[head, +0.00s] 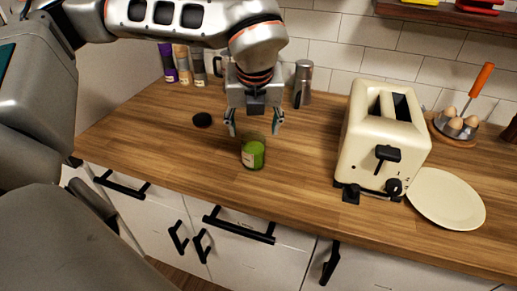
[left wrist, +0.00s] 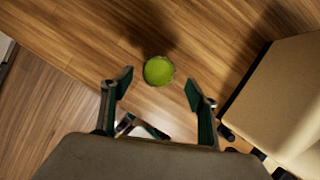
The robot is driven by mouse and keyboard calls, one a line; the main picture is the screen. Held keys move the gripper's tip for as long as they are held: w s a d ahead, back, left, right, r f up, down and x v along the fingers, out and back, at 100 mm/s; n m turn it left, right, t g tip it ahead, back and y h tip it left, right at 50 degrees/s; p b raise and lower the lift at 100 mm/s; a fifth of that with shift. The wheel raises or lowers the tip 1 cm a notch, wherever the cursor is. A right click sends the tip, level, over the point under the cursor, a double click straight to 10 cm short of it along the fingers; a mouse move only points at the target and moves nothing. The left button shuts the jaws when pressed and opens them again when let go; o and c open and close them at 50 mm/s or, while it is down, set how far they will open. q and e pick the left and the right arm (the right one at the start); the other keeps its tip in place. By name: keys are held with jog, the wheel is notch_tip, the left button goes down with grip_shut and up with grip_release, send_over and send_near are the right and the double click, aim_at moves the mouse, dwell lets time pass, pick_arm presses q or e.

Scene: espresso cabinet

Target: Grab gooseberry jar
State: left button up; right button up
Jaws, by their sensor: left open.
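The gooseberry jar (head: 253,153) is a small glass jar with bright green contents and a pale label. It stands upright on the wooden counter, left of the toaster. In the left wrist view the jar's round green top (left wrist: 158,71) lies ahead of the fingertips, roughly centred between them. My left gripper (head: 254,126) is open and empty, above and just behind the jar in the head view. Its two fingers (left wrist: 158,88) are spread apart in the left wrist view, and neither visibly touches the jar.
A cream toaster (head: 382,135) stands right of the jar, with a cream plate (head: 447,198) beside it. A dark round lid (head: 202,120) lies left. Spice jars (head: 183,65) and a metal pot (head: 303,83) stand behind. The counter in front of the jar is clear.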

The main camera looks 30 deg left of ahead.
aim_at(254, 141)
pick_arm(q)
jog(key=x, duration=0.6)
jog(key=shift+s+f, duration=0.15)
jog(key=shift+s, duration=0.1)
jog(key=shift+w+f, duration=0.1)
jog(key=shift+f, duration=0.15)
jog(key=c, duration=1.5)
jog(key=shift+r, duration=0.1)
pick_arm(e)
jog(key=shift+s+f, duration=0.15)
jog(key=shift+s, duration=0.2)
